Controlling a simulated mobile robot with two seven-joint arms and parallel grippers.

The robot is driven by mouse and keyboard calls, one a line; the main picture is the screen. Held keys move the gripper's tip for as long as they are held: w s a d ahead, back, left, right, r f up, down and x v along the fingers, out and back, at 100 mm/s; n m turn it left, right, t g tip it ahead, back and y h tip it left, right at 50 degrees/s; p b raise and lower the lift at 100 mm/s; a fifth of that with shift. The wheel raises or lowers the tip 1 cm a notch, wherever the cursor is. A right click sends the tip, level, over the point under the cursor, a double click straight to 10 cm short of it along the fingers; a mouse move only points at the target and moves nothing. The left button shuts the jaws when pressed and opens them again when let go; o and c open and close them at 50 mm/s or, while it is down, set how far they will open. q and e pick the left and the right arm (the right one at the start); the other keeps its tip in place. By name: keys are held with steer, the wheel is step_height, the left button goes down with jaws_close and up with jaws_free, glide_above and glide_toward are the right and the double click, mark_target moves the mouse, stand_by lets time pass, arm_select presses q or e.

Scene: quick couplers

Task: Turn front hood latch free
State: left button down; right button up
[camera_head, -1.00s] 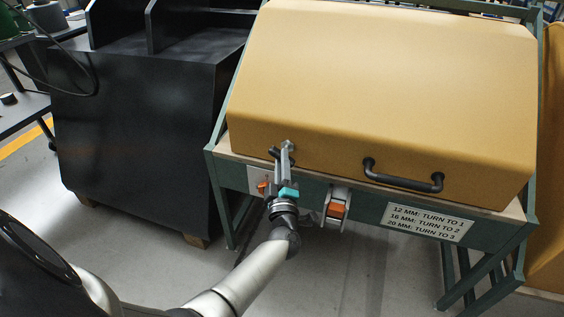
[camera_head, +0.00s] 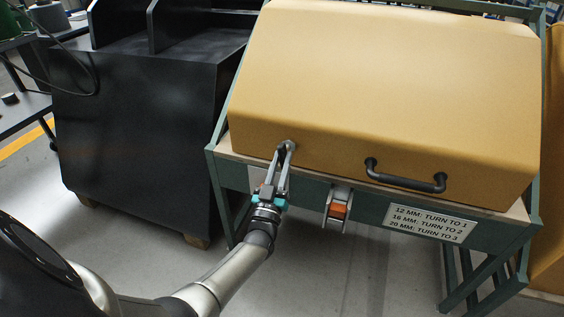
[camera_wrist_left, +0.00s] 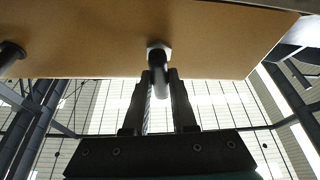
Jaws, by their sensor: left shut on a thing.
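The yellow hood (camera_head: 390,80) is down on its green frame. The front hood latch (camera_head: 290,144), a small grey pivot with a dark lever, sits low on the left of the hood's front face. My left gripper (camera_head: 281,156) reaches up to it from below and is shut on the latch lever. In the left wrist view the latch (camera_wrist_left: 158,48) comes out of the yellow panel and its lever passes between the two dark fingers (camera_wrist_left: 160,85). The fingers hide part of the lever. My right gripper is not in view.
A dark handle (camera_head: 405,178) is on the hood's front, right of the latch. An orange-and-grey coupler part (camera_head: 338,208) hangs on the frame below, beside a printed label (camera_head: 430,222). A black cabinet (camera_head: 135,130) stands to the left. The floor in front is clear.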

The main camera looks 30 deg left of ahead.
arm_select(q)
steer(key=shift+m+h, duration=0.6)
steer(key=shift+m, duration=0.7)
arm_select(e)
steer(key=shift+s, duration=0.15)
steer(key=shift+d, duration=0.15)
arm_select(q)
steer(key=c, duration=0.7)
jaws_free()
steer(key=shift+t, duration=0.3)
steer(key=shift+s, duration=0.15)
steer(key=shift+s+d+f+p, duration=0.1)
steer(key=shift+s+f+p, duration=0.2)
steer(key=shift+s, duration=0.25)
steer(key=p+v, duration=0.2)
steer(key=v, duration=1.1)
steer(key=shift+s+f, duration=0.1)
steer(key=shift+s, duration=0.3)
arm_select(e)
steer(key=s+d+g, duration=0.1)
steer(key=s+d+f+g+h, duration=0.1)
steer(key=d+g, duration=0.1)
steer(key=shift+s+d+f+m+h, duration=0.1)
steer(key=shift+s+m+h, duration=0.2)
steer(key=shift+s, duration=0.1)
arm_select(q)
steer(key=shift+d, duration=0.1)
